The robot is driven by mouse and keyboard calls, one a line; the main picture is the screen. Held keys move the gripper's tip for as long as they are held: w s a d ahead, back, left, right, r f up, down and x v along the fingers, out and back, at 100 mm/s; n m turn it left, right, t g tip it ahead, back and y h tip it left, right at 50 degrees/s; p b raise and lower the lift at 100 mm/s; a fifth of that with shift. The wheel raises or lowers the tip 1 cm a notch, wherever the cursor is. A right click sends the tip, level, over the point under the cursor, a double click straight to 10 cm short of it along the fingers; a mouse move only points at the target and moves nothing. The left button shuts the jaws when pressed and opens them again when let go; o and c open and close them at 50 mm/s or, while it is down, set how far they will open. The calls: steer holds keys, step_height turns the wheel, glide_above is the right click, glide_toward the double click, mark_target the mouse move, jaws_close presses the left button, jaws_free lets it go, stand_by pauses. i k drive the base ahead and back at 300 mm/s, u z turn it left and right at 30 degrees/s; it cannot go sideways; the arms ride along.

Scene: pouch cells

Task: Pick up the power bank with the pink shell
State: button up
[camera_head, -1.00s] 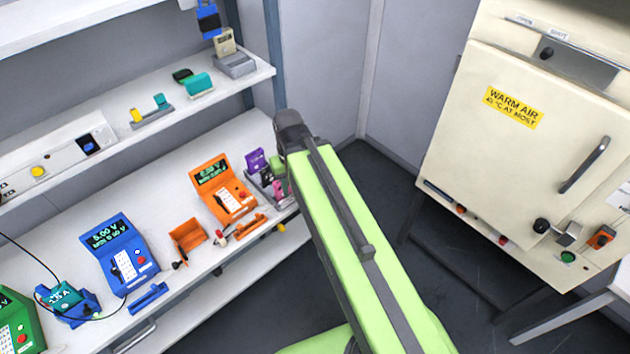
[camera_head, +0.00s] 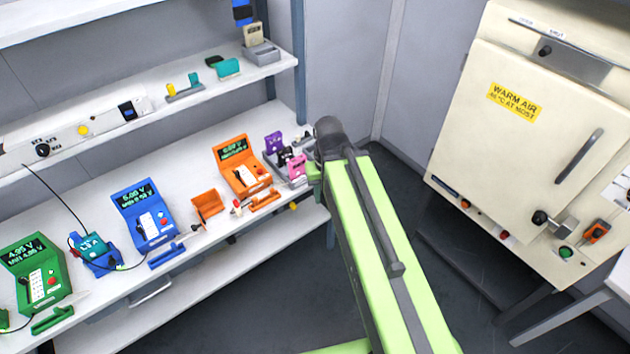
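The pink power bank (camera_head: 297,166) stands in a grey holder at the right end of the workbench, close to the left of my arm. It is small in the picture, and its lower part is hard to make out. A purple unit (camera_head: 273,142) and a dark unit (camera_head: 285,156) stand beside it in the same holder. My arm rises from the bottom of the picture to a dark grey joint just right of the holder. My gripper is hidden beyond the arm, so its fingers do not show.
The white workbench (camera_head: 90,200) carries an orange meter (camera_head: 240,168), a blue meter (camera_head: 143,215) and a green meter (camera_head: 33,270). A cream warm-air cabinet (camera_head: 520,150) stands at the right. Dark floor lies open between.

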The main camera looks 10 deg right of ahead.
mark_target(297, 164)
steer(key=z, duration=0.1)
steer(key=k, duration=0.4)
steer(key=u, duration=0.25)
steer(key=i, duration=0.85)
steer(key=u, duration=0.9)
steer(key=k, duration=0.95)
steer(key=z, duration=0.6)
steer(key=i, duration=1)
steer(key=z, duration=0.1)
